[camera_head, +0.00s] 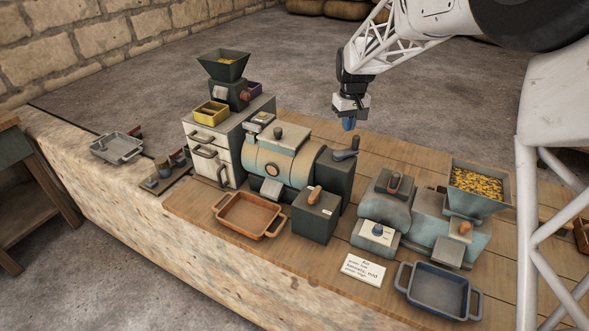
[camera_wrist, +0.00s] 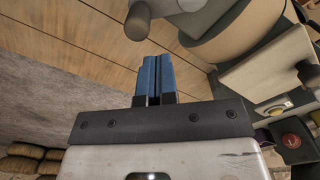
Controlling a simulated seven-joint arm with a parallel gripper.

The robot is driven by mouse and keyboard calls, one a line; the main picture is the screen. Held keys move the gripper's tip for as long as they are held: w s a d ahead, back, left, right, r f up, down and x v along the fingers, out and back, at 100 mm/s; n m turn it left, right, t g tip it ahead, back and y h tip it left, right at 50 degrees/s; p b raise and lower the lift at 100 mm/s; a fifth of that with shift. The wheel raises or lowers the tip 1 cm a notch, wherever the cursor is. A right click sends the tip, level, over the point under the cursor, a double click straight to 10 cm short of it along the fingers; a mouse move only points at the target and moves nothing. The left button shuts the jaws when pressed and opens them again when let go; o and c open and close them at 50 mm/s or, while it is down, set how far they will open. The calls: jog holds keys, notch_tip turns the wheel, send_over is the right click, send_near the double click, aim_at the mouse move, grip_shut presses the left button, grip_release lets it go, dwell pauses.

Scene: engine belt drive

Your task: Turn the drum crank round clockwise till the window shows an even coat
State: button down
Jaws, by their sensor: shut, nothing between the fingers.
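The blue-green drum (camera_head: 282,160) lies on the wooden bench top, with a tan band round it and a small round orange-rimmed window (camera_head: 272,170) in front. The coat in the window is too small to judge. The drum crank (camera_head: 345,155) is at the drum's right end, over a dark housing, with its grip standing up. My gripper (camera_head: 349,124) is above the crank, pointing down, with blue fingers together and empty. In the wrist view its fingers (camera_wrist: 153,78) are close to a grey cylindrical knob (camera_wrist: 137,22), apparently the crank's grip, with a gap between.
Left of the drum are a white drawer cabinet (camera_head: 215,155) and a hopper (camera_head: 224,65). An orange tray (camera_head: 248,216) and a dark box with a lever (camera_head: 316,218) stand in front. A grain-filled hopper (camera_head: 478,187) and a blue tray (camera_head: 438,290) are at right.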

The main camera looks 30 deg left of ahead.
jog(key=shift+r, duration=2.2)
jog(key=s+d+r+m, duration=0.1)
jog(key=s+d+r, duration=0.3)
jog(key=d, duration=0.5)
jog(key=s+d+r+m+t, duration=0.1)
jog(key=s+d+r+m, duration=0.1)
jog(key=s+d, duration=0.6)
jog(key=s+d+r+m, duration=0.1)
jog(key=s+d+r, duration=0.3)
jog(key=d, duration=0.6)
jog(key=s+d+f+m, duration=0.1)
jog(key=s+d, duration=0.4)
jog(key=s, duration=0.4)
jog(key=s+d+f+m+t, duration=0.1)
jog(key=s+d+f+m, duration=0.1)
jog(key=s+d, duration=0.3)
jog(key=s+d+f+m, duration=0.2)
jog(key=s+d, duration=0.3)
jog(key=s, duration=0.8)
jog(key=shift+d+f+t, duration=0.2)
jog(key=shift+d+t, duration=0.1)
jog(key=shift+d, duration=0.05)
